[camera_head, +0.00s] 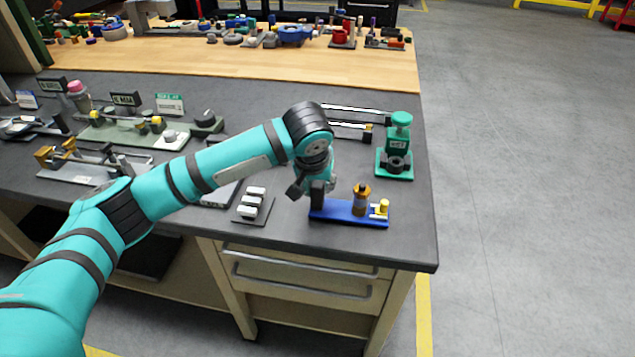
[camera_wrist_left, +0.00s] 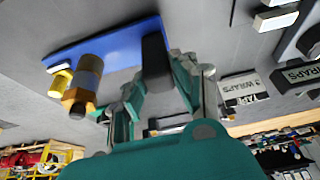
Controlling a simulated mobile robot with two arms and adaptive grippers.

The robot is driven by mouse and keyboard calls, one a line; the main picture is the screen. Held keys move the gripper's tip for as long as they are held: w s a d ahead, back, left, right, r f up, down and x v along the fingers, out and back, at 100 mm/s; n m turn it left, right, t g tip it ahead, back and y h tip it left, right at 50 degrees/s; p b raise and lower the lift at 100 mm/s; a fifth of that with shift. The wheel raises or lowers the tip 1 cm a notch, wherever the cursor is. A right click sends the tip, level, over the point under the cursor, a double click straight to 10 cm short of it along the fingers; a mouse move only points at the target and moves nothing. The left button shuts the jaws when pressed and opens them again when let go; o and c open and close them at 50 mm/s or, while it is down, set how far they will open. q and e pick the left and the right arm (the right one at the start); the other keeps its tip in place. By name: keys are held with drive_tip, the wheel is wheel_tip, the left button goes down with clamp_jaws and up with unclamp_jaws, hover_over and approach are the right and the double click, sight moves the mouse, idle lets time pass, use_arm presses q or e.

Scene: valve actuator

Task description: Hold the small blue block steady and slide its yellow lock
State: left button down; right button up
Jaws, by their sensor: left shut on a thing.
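The blue block (camera_head: 338,214) lies flat on the dark bench top near its front right corner. A dark upright post (camera_head: 317,197) stands at its left end. A grey and brass cylinder (camera_head: 362,200) stands on it to the right, and the yellow lock (camera_head: 382,208) sits at its right end. My left gripper (camera_head: 309,188) comes down at the left end and is shut on the dark post. In the left wrist view, its fingers (camera_wrist_left: 158,82) flank the dark post (camera_wrist_left: 154,56), with the yellow lock (camera_wrist_left: 60,72) beside the cylinder (camera_wrist_left: 86,78). My right gripper is not in view.
A green fixture (camera_head: 396,160) stands behind the block to the right. A small plate with white blocks (camera_head: 252,203) lies to the left. The bench's right edge (camera_head: 432,225) is close to the yellow lock. Clear bench top lies in front of the block.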

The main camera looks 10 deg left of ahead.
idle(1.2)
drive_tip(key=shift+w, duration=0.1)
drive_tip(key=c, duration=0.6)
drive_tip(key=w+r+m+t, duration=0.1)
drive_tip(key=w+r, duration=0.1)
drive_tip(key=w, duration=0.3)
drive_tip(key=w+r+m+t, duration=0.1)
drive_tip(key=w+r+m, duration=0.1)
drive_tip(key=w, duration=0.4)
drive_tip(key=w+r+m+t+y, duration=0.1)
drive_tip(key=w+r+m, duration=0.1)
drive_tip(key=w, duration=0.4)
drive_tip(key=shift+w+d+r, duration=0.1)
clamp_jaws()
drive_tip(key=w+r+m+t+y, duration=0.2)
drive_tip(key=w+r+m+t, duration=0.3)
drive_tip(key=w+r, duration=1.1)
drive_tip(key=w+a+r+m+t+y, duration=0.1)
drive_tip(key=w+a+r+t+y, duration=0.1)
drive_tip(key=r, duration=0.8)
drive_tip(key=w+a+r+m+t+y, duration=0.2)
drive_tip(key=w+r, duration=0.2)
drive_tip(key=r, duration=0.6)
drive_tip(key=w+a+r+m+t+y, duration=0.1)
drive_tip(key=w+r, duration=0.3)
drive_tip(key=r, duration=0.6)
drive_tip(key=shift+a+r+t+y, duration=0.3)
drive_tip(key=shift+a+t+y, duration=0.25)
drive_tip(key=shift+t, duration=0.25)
